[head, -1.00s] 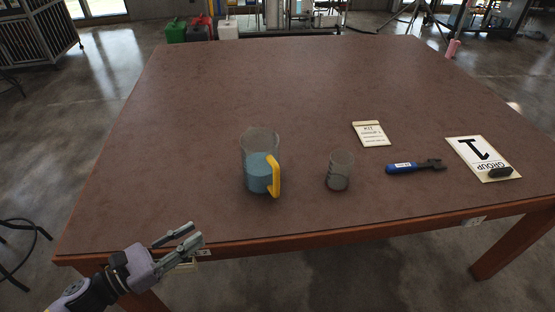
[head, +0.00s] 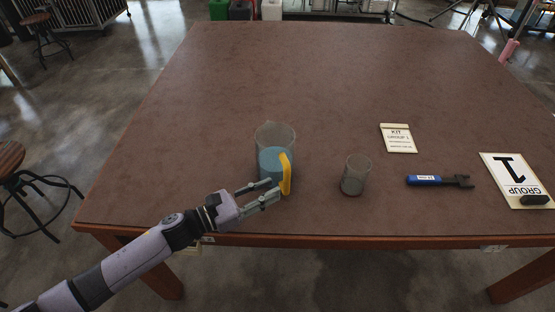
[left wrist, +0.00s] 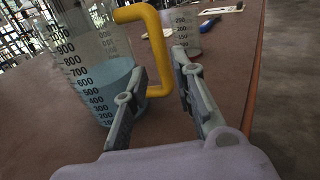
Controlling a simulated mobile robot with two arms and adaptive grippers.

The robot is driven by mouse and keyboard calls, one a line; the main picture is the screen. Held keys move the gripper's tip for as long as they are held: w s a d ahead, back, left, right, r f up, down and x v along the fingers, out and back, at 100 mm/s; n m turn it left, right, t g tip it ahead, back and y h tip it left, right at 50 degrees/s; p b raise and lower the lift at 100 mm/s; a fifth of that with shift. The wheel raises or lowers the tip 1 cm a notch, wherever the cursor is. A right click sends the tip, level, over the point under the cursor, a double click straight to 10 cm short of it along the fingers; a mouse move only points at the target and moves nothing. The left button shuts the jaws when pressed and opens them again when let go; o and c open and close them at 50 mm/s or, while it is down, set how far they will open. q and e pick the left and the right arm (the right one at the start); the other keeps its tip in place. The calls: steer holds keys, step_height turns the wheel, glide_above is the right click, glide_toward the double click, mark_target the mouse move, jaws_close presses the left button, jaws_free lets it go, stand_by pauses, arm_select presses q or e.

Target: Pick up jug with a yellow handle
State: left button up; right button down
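The jug (head: 275,140) is clear, holds blue liquid and has a yellow handle (head: 286,174). It stands upright near the front edge of the table. The jug also shows in the left wrist view (left wrist: 98,70), with black measuring marks. Its yellow handle (left wrist: 160,50) reaches down between my fingers there. My left gripper (head: 275,190) is at the handle, and in the left wrist view its fingers (left wrist: 160,80) are apart on either side of the handle's lower part. I cannot tell whether they touch it. My right gripper is not in view.
A smaller clear beaker (head: 355,176) stands right of the jug on the brown table (head: 330,60). A blue-handled tool (head: 438,181), a kit card (head: 398,138) and a group card (head: 512,174) with a dark object (head: 535,200) lie further right. The table's back is clear.

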mark_target(287, 182)
arm_select(q)
steer(key=shift+p+x, duration=0.75)
steer(key=shift+x, duration=2.3)
steer(key=shift+s+f, duration=0.15)
jaws_close()
